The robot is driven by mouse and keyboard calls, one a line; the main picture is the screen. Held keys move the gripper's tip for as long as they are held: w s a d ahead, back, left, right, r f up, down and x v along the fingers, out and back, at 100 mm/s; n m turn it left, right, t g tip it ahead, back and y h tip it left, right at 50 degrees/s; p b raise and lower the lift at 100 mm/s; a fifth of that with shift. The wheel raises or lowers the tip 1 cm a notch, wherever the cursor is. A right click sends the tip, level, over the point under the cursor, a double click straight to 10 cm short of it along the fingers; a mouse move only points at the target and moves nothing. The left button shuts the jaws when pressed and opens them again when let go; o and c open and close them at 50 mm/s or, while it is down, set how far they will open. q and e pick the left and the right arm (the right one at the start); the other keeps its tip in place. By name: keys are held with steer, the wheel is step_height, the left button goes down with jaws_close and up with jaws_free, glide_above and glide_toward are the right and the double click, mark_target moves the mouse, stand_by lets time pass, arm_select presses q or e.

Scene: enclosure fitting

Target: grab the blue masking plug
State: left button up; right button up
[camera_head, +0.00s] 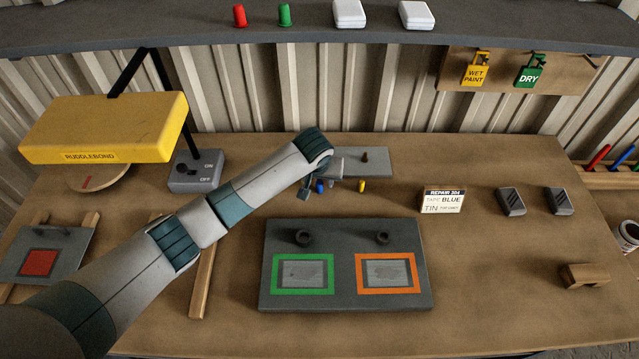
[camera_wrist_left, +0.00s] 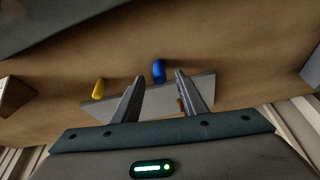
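The blue masking plug (camera_head: 320,187) stands at the front left of a small grey plate (camera_head: 385,161) in the head view. In the left wrist view the blue plug (camera_wrist_left: 159,71) shows just beyond the fingertips, roughly centred in the gap between them. My left gripper (camera_head: 317,181) is over the plug, partly covering it. Its two fingers (camera_wrist_left: 159,78) are apart and nothing is gripped between them. A yellow plug (camera_head: 361,186) stands to the right of the blue one, and it shows on the left in the wrist view (camera_wrist_left: 98,88). My right gripper is not in view.
A brown peg (camera_head: 365,156) is on the grey plate. A dark panel (camera_head: 345,297) with green and orange frames lies in front. A yellow lamp-like machine (camera_head: 105,128) stands at left. A shelf (camera_head: 190,33) spans the back.

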mark_target(319, 184)
arm_select(q)
steer(key=shift+w+f, duration=0.1)
steer(key=shift+f, duration=0.2)
jaws_close()
steer(key=shift+r, duration=0.1)
stand_by(0.4)
steer(key=shift+r+b, duration=0.45)
steer(key=shift+r, duration=0.1)
step_height(319, 184, up, 2)
steer(key=shift+w+r+b, duration=0.1)
steer(key=shift+r+b, duration=0.05)
steer(key=shift+b, duration=0.6)
steer(key=w+d+r+b, duration=0.2)
steer(key=d+r+b, duration=0.3)
steer(key=d, duration=0.6)
steer(key=shift+w+d+r, duration=0.2)
steer(key=shift+w+r, duration=0.2)
steer(key=shift+r, duration=0.85)
